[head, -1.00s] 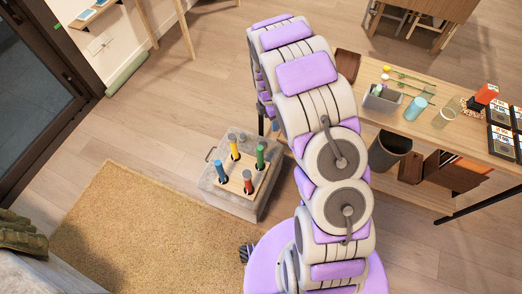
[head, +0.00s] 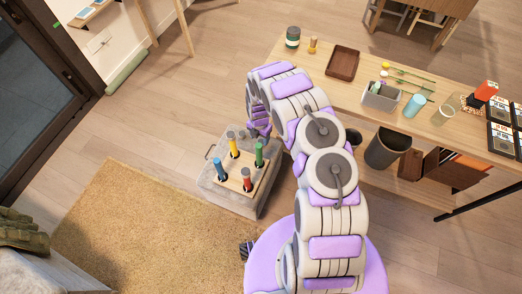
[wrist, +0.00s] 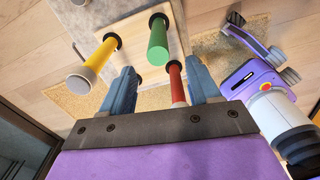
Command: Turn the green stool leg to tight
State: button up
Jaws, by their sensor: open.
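The green stool leg (head: 259,154) stands upright in a dark socket on a light wooden board (head: 236,186). Yellow (head: 234,148), blue (head: 221,171) and red (head: 247,180) legs stand on the same board. My gripper (head: 259,131) is beside and above the green leg, partly hidden by my arm in the head view. In the wrist view my open gripper (wrist: 161,68) has its two blue fingers apart, and the green leg (wrist: 158,42) shows between and beyond the tips, with no clear contact. The red leg (wrist: 178,84) also shows between the fingers, and the yellow leg (wrist: 97,65) is left.
The board rests on a grey block (head: 246,206) by a tan rug (head: 140,230). A wooden table (head: 350,95) at right holds a brown tray (head: 342,61), a grey bin (head: 382,97) and a blue cup (head: 415,105). A dark waste bin (head: 388,146) stands below.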

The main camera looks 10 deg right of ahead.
aim_at(259, 149)
jog(key=f+b, duration=0.1)
jog(key=f, duration=0.2)
jog(key=f+b, duration=0.1)
jog(key=f, duration=0.6)
jog(key=shift+a+f+b, duration=0.25)
jog(key=shift+f+b, duration=0.05)
jog(key=shift+b, duration=0.1)
jog(key=shift+d+f, duration=0.1)
jog(key=shift+f, duration=0.3)
jog(key=shift+c, duration=0.4)
jog(key=c, duration=1)
jog(key=shift+o, duration=0.2)
